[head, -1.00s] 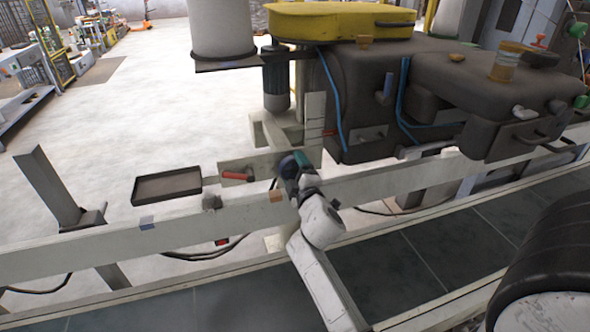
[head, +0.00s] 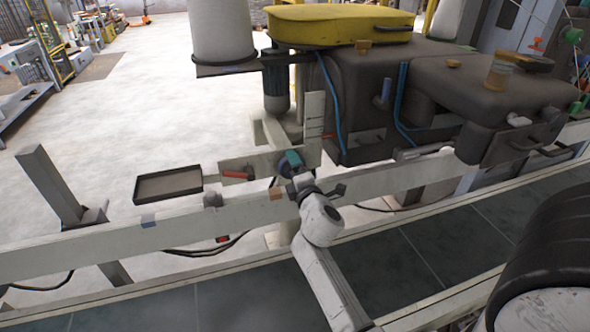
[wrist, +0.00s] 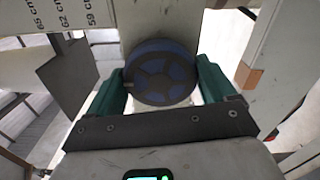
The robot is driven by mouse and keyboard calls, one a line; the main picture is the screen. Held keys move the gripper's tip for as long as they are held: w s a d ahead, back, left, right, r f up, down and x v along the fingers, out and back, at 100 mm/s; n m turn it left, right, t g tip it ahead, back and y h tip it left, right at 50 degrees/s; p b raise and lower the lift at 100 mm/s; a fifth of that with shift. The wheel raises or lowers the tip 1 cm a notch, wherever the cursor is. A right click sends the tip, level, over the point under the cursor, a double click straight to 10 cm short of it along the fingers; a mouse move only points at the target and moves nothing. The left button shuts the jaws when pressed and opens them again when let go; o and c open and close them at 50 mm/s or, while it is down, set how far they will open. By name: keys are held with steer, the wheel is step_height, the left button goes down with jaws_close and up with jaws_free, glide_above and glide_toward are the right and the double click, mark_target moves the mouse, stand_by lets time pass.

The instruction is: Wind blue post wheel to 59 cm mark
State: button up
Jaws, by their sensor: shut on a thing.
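The blue post wheel (wrist: 162,72) is a dark blue spoked wheel in the middle of the wrist view, facing the camera on a pale post. My gripper (head: 291,160) is shut on it, with one green finger on each side of the rim. In the head view my gripper and wrist largely hide the wheel. A printed scale (wrist: 65,18) at the wrist view's upper left reads 65, 62 and 59 cm. A dark grey plate (wrist: 68,75) stands close below these marks. I cannot tell which mark it lines up with.
A shallow dark tray (head: 168,185) and a red handle (head: 236,175) lie left of my gripper. A large dark machine (head: 370,80) stands right.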

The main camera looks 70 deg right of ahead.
steer(key=o, duration=0.9)
steer(key=shift+c, duration=0.2)
steer(key=shift+a, duration=0.1)
steer(key=b+v, duration=0.2)
steer(key=v, duration=0.8)
steer(key=shift+s+a, duration=0.2)
steer(key=shift+s, duration=0.1)
